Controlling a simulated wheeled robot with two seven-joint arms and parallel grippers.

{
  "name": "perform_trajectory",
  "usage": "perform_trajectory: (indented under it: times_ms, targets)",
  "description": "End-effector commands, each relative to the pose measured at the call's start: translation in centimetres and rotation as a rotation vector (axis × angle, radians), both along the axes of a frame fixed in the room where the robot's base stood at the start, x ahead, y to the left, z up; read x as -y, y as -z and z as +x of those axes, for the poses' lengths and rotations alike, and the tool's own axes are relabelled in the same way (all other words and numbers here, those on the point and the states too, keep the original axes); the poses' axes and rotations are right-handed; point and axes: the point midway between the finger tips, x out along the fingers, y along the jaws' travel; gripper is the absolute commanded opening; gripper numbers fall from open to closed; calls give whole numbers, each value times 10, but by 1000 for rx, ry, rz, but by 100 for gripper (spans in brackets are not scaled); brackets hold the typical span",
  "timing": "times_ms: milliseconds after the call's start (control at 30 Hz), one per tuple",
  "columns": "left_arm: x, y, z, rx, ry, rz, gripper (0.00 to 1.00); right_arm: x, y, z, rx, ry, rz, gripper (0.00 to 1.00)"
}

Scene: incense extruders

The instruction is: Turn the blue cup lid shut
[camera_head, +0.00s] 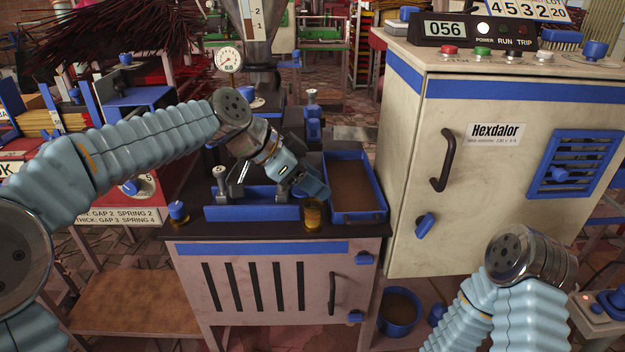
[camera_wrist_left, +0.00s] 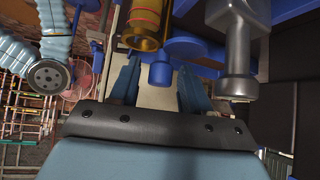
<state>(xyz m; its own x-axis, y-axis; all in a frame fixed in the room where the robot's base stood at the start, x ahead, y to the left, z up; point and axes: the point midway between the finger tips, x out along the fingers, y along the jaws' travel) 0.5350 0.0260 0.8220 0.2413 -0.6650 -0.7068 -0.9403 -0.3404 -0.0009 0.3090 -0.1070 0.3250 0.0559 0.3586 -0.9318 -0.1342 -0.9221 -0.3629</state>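A small cup with a blue lid (camera_head: 178,211) stands on the front left corner of the dark bench top. An amber, brass-like cup (camera_head: 313,213) stands near the front edge; I cannot make out a lid on it. My left gripper (camera_head: 316,188) is just above and beside this amber cup. In the left wrist view the left gripper (camera_wrist_left: 160,82) has its two fingers apart, with a blue knob-like cylinder (camera_wrist_left: 160,73) showing between them, not gripped. A brass cylinder (camera_wrist_left: 143,28) shows beyond the fingertips. My right gripper is out of view; only its arm shows.
A blue-rimmed tray (camera_head: 377,216) lies right of the left gripper. A blue block (camera_head: 235,213) with metal posts stands to its left. The tall Hexdalor cabinet (camera_head: 470,190) bounds the right side. The bench front has a handle (camera_head: 332,293).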

Motion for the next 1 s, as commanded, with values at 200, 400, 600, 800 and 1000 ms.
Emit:
perform_trajectory:
  times_ms: [200,400,600,800,1000]
  targets:
    - [0,0,0,0,0,0,12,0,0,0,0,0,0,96]
    - [0,0,0,1,-1,-1,0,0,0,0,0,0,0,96]
    - [0,0,0,2,-11,0,0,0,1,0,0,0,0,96]
    - [0,-1,0,2,-25,0,0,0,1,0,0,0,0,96]
    - [0,-1,0,1,-47,-2,0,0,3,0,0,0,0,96]
